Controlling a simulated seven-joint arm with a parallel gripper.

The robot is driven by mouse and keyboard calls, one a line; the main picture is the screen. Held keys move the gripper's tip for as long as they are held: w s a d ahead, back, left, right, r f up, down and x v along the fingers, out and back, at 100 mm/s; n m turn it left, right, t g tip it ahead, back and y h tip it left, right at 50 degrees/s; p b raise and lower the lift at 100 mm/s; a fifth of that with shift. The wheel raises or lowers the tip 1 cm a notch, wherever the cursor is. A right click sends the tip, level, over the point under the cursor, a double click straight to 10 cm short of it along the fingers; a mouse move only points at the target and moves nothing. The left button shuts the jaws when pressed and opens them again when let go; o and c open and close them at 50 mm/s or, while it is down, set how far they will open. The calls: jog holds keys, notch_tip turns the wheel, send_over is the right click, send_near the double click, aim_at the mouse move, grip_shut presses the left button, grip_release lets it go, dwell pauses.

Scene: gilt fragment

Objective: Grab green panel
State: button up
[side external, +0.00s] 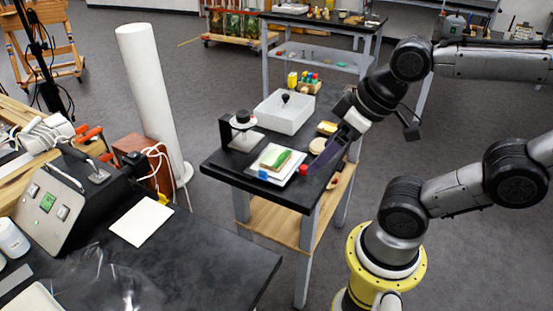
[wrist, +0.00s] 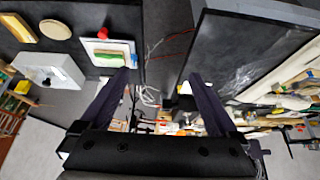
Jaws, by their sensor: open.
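A green panel (side external: 276,159) lies on a white tray (side external: 291,175) near the front of the black table; it also shows, small, in the wrist view (wrist: 107,53). A blue block (side external: 263,174) and a red block (side external: 303,169) sit at the tray's edges. My gripper (side external: 318,168), with purple fingers, is to the right of the tray, above the table edge. In the wrist view its open jaws (wrist: 160,76) have nothing between them, and the tray is beyond the left finger.
A white box (side external: 284,113) and a black stand (side external: 240,132) are behind the tray. Round and yellow pieces (side external: 327,127) lie near my wrist. A gap separates the tables.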

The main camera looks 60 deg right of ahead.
jog(key=w+r+n, duration=0.4)
jog(key=n, duration=0.6)
jog(key=n+g, duration=0.6)
jog(key=n, duration=0.2)
send_over(277, 156)
notch_tip(277, 156, down, 8)
notch_tip(277, 156, down, 13)
jog(key=shift+d+f, duration=0.1)
jog(key=shift+f, duration=0.1)
